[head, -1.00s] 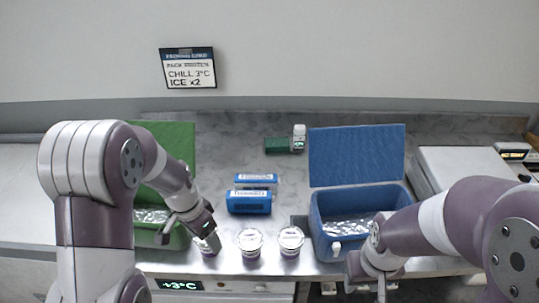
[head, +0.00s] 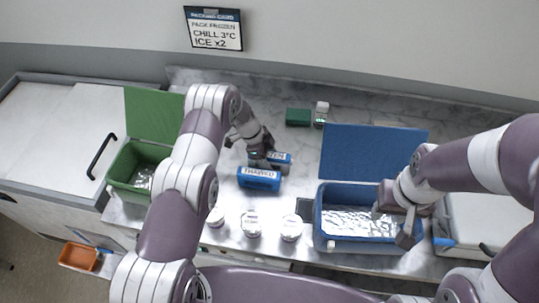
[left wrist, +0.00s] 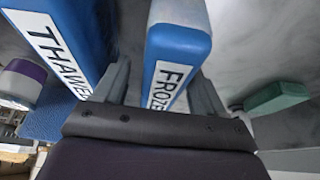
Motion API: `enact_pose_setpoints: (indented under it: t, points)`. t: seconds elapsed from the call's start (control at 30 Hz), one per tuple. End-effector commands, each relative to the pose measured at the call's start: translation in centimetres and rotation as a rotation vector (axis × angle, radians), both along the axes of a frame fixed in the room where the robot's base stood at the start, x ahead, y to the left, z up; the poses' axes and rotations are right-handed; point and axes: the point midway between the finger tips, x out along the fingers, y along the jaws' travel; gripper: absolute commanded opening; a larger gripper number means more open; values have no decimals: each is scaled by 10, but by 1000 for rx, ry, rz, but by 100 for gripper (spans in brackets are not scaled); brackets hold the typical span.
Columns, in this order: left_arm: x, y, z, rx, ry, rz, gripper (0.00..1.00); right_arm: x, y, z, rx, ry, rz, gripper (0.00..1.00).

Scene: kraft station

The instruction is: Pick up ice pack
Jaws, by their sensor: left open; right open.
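Two blue ice packs with white labels stand on the counter. The rear one, labelled FROZEN (left wrist: 176,50), shows in the left wrist view between the fingers of my open left gripper (left wrist: 162,88). In the head view this rear pack (head: 283,158) is partly hidden by my left gripper (head: 262,157). The front pack, labelled THAWED (head: 258,178), stands just in front; in the left wrist view it (left wrist: 62,40) is left of the fingers. My right gripper (head: 393,226) is open and empty over the right part of the blue cooler (head: 328,243).
A green cooler (head: 121,190) stands at left, lid raised. Several white-lidded cups, including one (head: 251,224), stand along the front edge. A green block (head: 298,116) and a small white-topped container (head: 321,113) are behind. Bare counter lies left of the packs.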

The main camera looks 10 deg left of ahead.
Motion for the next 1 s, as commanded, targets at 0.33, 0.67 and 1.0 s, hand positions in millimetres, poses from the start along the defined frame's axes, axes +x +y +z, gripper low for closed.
enact_pose_setpoints:
  t: [0.33,0.67,1.0]
  points:
    - [0,-8,-20,0,0,0,70,0,0,9,0,0,0,43]
    - [0,-8,-19,0,-1,0,1,0,0,9,0,0,0,43]
    - [2,-8,1,1,-5,0,1,0,0,-3,0,0,0,43]
